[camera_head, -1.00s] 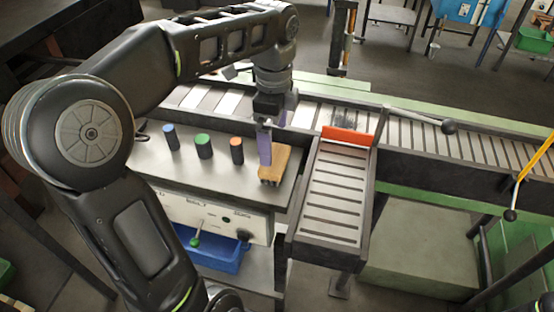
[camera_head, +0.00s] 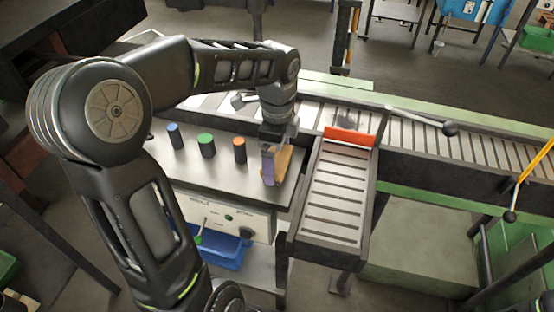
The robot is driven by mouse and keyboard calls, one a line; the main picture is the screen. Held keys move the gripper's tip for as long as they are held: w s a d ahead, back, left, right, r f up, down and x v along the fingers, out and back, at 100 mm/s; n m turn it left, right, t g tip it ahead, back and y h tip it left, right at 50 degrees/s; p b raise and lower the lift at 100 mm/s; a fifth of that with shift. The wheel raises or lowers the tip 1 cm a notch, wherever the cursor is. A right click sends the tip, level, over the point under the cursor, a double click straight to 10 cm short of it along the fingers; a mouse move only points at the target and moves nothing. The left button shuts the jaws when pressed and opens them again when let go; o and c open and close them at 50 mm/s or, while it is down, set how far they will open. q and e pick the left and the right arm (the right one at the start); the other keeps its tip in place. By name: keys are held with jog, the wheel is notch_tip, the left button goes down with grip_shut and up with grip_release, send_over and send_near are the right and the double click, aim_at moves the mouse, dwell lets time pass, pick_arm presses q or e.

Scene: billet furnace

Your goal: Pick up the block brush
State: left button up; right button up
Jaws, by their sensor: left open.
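The block brush (camera_head: 284,162) has a tan wooden body and sits at the right end of the grey metal bench top (camera_head: 222,178). My left gripper (camera_head: 270,166) is lowered right at the brush, with a purple finger in front of its left part. The gripper is open. The finger and the wrist hide part of the brush, and I cannot tell whether the finger touches it. My right gripper is not in view.
Blue (camera_head: 175,136), green (camera_head: 206,145) and orange (camera_head: 239,150) cylinders stand on the bench left of the brush. A slatted roller chute (camera_head: 337,190) with an orange bar (camera_head: 350,137) lies close on the right. A blue bin (camera_head: 222,250) hangs below.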

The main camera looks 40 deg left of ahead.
pick_arm(q)
jog(key=shift+f, duration=0.45)
jog(key=c, duration=1.2)
